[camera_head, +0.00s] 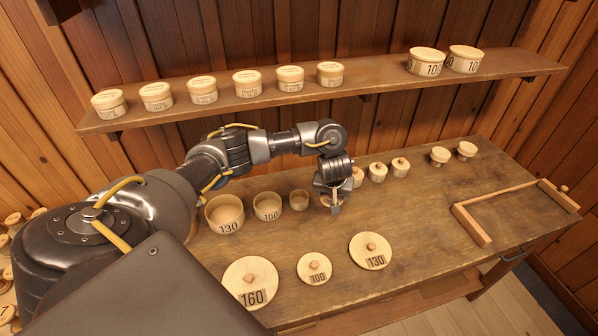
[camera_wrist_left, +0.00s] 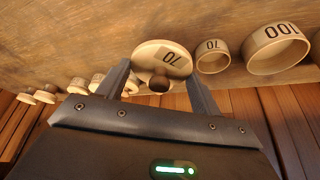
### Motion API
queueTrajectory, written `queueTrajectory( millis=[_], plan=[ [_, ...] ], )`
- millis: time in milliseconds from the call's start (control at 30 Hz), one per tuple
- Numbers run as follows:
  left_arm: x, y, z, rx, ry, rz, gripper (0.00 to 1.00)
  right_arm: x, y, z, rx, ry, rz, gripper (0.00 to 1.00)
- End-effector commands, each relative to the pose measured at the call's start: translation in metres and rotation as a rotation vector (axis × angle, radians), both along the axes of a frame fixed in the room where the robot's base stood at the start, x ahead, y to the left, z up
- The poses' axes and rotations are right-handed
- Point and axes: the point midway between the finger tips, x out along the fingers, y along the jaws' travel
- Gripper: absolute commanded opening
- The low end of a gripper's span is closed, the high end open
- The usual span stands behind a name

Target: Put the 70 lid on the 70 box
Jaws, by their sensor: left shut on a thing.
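The 70 lid (camera_wrist_left: 176,50) is a pale round disc with a dark-tipped knob and a "70" mark. In the head view my left gripper (camera_head: 335,207) is low over the table and mostly hides the lid. The 70 box (camera_head: 299,201) is a small open round box just left of the gripper. In the left wrist view the 70 box (camera_wrist_left: 212,57) stands beside the lid, apart from it. I cannot tell whether the lid touches the table. My right gripper is out of view.
Open boxes marked 100 (camera_head: 267,207) and 130 (camera_head: 225,214) stand further left. Lids marked 160 (camera_head: 250,283), 100 (camera_head: 314,268) and 130 (camera_head: 370,251) lie in front. Small turned pieces (camera_head: 377,172) stand behind, right. A wooden frame (camera_head: 472,224) lies right. A shelf (camera_head: 380,79) holds lidded boxes.

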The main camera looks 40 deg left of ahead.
Motion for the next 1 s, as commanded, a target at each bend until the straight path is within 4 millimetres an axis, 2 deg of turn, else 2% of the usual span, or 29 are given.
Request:
queueTrajectory(
  millis=[100, 200, 333, 500, 767, 1000],
  plan=[
    [0.001, 0.051, -0.012, 0.001, 0.007, 0.140, 0.44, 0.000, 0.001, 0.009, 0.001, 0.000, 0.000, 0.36],
    [0.000, 0.088, -0.019, 0.001, 0.003, 0.226, 0.44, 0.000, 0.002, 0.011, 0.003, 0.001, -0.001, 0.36],
    [-0.001, 0.119, -0.023, 0.001, 0.000, 0.288, 0.44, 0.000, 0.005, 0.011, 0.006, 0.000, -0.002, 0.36],
    [-0.001, 0.133, -0.023, 0.001, -0.003, 0.305, 0.44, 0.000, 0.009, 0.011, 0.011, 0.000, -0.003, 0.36],
    [0.000, 0.133, -0.025, 0.000, -0.003, 0.302, 0.44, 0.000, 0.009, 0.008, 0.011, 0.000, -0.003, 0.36],
    [0.000, 0.133, -0.032, 0.000, -0.004, 0.302, 0.44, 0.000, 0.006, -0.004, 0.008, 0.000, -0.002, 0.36]
  ],
)
